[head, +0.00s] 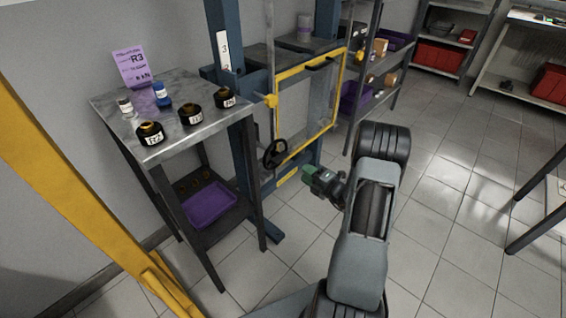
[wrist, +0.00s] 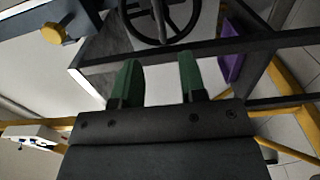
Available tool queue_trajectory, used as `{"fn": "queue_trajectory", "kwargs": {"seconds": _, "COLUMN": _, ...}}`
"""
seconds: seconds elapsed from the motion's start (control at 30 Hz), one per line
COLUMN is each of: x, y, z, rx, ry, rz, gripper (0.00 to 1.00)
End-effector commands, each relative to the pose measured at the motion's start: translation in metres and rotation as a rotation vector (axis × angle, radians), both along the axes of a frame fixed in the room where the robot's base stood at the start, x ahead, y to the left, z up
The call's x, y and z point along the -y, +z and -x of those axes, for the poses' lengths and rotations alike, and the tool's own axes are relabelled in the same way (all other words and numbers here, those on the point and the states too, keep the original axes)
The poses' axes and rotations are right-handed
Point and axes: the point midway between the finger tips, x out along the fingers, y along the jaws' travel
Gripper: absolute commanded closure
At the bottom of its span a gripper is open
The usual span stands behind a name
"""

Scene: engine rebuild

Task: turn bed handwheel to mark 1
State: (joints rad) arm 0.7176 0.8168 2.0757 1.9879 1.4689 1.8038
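The bed handwheel (head: 274,153) is a small black spoked wheel low on the front of the blue press frame (head: 225,30). In the wrist view the handwheel (wrist: 163,42) is cut off by the top edge, ahead of the fingers. My gripper (head: 309,174) is right of and a little below the wheel in the head view, apart from it. In the wrist view my gripper (wrist: 158,70) has its two green fingers spread with nothing between them. A white scale plate (head: 223,50) on the left post shows 3 and 2; mark 1 cannot be seen.
A metal table (head: 180,140) with labelled black cups (head: 150,133) and a purple card (head: 130,66) stands left of the press. A yellow-framed guard (head: 337,95) is above and right of the wheel. A yellow beam (head: 60,180) crosses the left foreground.

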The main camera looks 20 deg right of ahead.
Motion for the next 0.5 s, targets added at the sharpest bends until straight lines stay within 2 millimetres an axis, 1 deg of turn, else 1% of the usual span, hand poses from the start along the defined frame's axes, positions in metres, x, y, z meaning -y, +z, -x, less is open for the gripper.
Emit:
{"fn": "queue_trajectory", "kwargs": {"seconds": 0.03, "x": -0.006, "y": -0.001, "z": -0.009, "rx": 0.003, "ry": 0.005, "rz": 0.001, "gripper": 0.62}}
{"fn": "queue_trajectory", "kwargs": {"seconds": 0.3, "x": -0.028, "y": -0.001, "z": -0.057, "rx": 0.003, "ry": 0.007, "rz": 0.004, "gripper": 0.62}}
{"fn": "queue_trajectory", "kwargs": {"seconds": 0.5, "x": -0.041, "y": 0.000, "z": -0.085, "rx": 0.002, "ry": 0.006, "rz": 0.005, "gripper": 0.62}}
